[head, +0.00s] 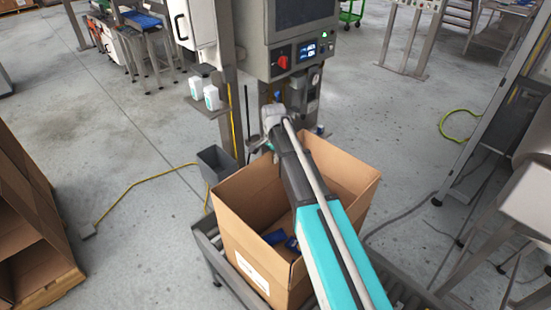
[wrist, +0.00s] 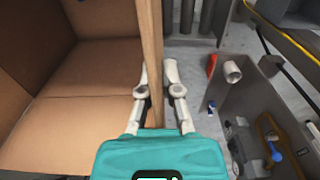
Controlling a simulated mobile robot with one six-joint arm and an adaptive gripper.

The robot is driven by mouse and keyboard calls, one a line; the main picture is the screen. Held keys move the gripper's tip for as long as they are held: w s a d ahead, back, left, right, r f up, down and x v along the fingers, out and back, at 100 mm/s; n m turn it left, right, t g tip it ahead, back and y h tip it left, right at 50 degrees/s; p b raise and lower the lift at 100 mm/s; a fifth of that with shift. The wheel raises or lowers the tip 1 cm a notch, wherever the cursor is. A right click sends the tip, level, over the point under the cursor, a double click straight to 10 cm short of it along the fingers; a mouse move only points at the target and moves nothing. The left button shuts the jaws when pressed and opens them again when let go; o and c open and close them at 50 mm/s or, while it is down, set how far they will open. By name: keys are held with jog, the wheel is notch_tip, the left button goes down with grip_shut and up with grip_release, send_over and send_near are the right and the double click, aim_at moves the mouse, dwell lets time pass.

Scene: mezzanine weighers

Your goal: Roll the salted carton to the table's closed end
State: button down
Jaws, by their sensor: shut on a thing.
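The open brown carton (head: 238,230) stands upright on the grey roller table (head: 212,255), with a white label on its near left side and blue packs (head: 276,237) on its floor. No wording on the label is legible, so I cannot tell if it is the salted one. My arm reaches across the carton to its far wall. In the wrist view my gripper (wrist: 158,88) is shut on the carton's wall (wrist: 153,45), one finger on each side. In the head view the fingertips are mostly hidden. I cannot make out which end of the table is closed.
A grey bin (head: 216,165) stands on the floor beyond the carton's left corner. A weigher cabinet (head: 292,40) on posts rises behind the carton. Stacked brown cartons (head: 30,220) stand at left, a metal frame (head: 490,120) at right. Cables cross the floor.

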jog(key=shift+w+a, duration=0.15)
jog(key=shift+a, duration=0.1)
jog(key=c, duration=0.7)
grip_release()
jog(key=shift+r, duration=0.15)
jog(key=shift+c, duration=0.3)
